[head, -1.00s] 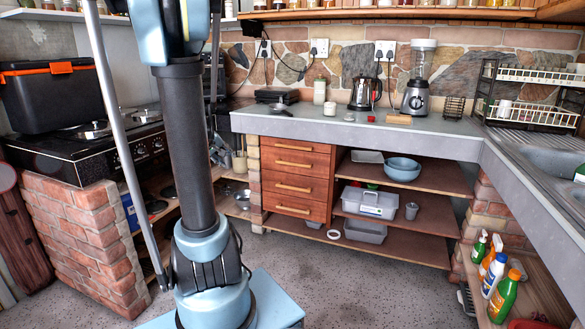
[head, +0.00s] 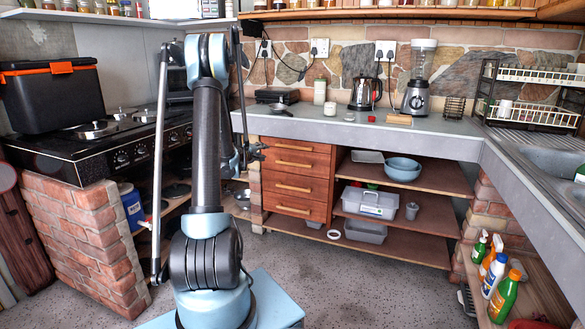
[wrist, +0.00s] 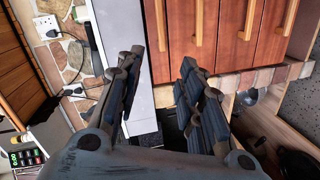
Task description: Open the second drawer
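A wooden drawer stack (head: 294,178) stands under the counter, its drawers closed, each with a pale bar handle. The second drawer from the top (head: 317,162) has its handle (head: 294,164) across the middle. In the wrist view the stack appears turned sideways; the second handle (wrist: 199,22) is near the top, right of the first handle (wrist: 160,25). My gripper (wrist: 162,62) is open and empty, its fingers pointing toward the drawer fronts and apart from the handles. In the head view my gripper (head: 254,152) is left of the stack, partly hidden by my arm.
The grey counter edge (head: 350,132) runs above the drawers. A brick pillar (head: 255,190) stands left of them. Open shelves (head: 430,178) hold tubs and a bowl at right. A stove (head: 110,145) on brick stands at left. The floor before the drawers is clear.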

